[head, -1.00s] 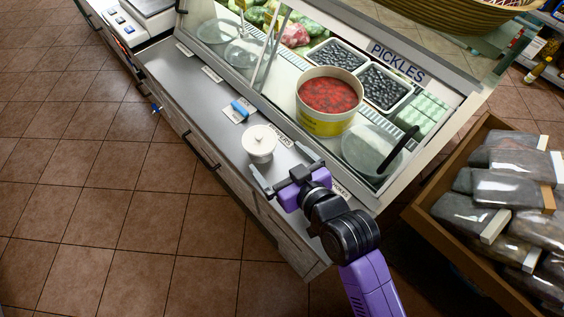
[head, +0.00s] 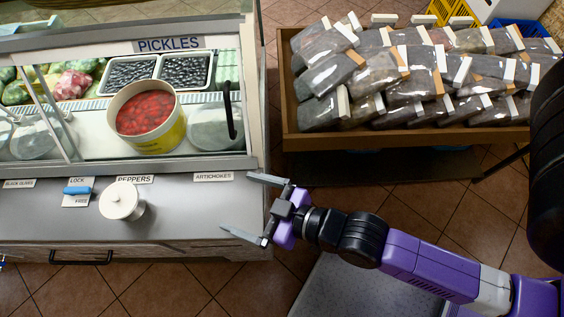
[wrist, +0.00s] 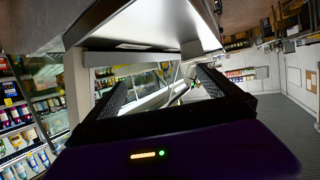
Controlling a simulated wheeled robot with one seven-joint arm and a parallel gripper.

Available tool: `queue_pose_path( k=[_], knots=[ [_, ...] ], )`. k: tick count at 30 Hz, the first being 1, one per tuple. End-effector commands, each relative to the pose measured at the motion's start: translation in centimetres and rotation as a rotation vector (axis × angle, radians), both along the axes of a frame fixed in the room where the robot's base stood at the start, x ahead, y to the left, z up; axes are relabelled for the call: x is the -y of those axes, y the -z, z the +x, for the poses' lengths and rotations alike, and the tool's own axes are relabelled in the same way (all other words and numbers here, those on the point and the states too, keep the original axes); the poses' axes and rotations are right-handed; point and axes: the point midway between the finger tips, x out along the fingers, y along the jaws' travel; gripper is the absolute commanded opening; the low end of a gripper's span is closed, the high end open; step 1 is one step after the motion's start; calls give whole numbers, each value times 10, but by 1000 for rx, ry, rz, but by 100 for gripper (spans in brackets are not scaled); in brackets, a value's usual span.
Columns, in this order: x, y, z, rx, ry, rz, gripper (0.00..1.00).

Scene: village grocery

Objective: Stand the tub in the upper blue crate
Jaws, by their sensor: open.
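A large white and yellow tub (head: 150,128) of red contents stands open inside the pickles display case in the head view. A small white lidded pot (head: 121,203) stands on the grey counter in front of it. My gripper (head: 236,202) is open and empty at the counter's right end, right of the pot and apart from it. Its spread fingers also show in the wrist view (wrist: 160,80), with nothing between them. A blue crate (head: 537,27) is partly in view at the top right, cut off by the edge; I cannot tell whether it is the upper one.
A wooden bin (head: 400,137) of dark wrapped packs stands right of the case. A yellow crate (head: 452,12) is behind it. The glass case (head: 90,140) has a raised frame and a black handle (head: 229,110). Tiled floor (head: 420,215) lies open in front of the bin.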

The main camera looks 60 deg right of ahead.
Motion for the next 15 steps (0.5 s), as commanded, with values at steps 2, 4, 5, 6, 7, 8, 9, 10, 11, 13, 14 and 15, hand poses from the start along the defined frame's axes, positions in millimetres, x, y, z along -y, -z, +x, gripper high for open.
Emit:
queue_pose_path(
  k=[2, 4, 5, 6, 7, 8, 9, 10, 11, 13, 14, 15],
  knots=[
    [14, -7, -34, 2, 36, -2, 100],
    [24, -18, -59, 12, 65, -3, 100],
    [28, -23, -69, 19, 75, -5, 100],
    [32, -30, -82, 25, 88, -7, 100],
    [35, -36, -90, 30, 96, -7, 100],
    [38, -42, -98, 35, 104, -8, 100],
    [40, -49, -108, 41, 113, -11, 100],
    [42, -54, -114, 46, 118, -11, 100],
    [43, -58, -120, 49, 122, -11, 100],
    [46, -68, -130, 57, 130, -11, 100],
    [46, -71, -132, 61, 132, -12, 100],
    [47, -74, -136, 63, 134, -13, 100]
  ],
)
